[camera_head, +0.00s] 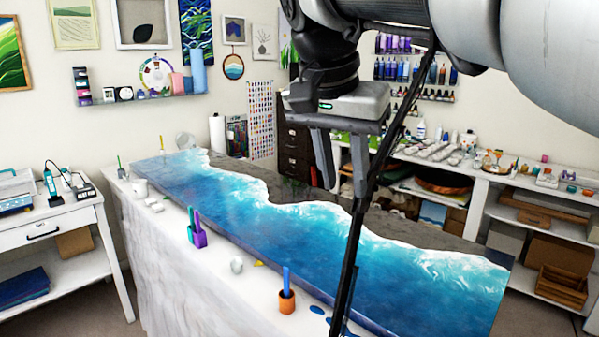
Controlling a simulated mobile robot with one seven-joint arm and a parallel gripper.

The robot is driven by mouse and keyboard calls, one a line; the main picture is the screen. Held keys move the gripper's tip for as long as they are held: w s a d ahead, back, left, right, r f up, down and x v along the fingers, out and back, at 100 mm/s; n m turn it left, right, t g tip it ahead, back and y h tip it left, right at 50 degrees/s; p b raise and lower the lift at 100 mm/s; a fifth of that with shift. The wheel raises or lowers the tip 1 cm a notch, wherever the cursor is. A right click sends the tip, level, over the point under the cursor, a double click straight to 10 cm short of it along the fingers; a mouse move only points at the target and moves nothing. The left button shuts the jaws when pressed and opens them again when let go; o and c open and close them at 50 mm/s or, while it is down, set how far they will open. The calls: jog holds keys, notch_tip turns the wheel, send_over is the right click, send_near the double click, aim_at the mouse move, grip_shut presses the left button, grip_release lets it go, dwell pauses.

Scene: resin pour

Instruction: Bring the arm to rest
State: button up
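My gripper (345,191) hangs fingers down from the arm at the upper middle of the head view. Its two fingers are apart with nothing visible between them, so it is open and empty. In the picture it overlaps the far edge of a long blue resin panel (290,240) with white wave foam. The fingertips look to be above the panel, but the exact height is hard to judge. A thin dark bar (352,245) runs diagonally in front of the panel; I cannot tell what it belongs to.
The panel lies on a white-draped table (165,255). Along its near edge stand a purple holder (199,238), a small white cup (236,265) and an orange pot (287,302). A side table (55,215) is left; loaded shelves (540,200) are right.

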jog(key=s+d+f+n+y+p, duration=0.1)
jog(key=s+d+f+n+p, duration=0.2)
jog(key=s+f, duration=0.3)
jog(key=s+d+f+n+t+y+p, duration=0.1)
jog(key=s+d+f+n+p, duration=0.2)
jog(key=s+f, duration=0.3)
jog(key=shift+s+f+n+t, duration=0.3)
jog(key=shift+s+f+n, duration=0.1)
jog(key=shift+s, duration=0.85)
dwell(0.5)
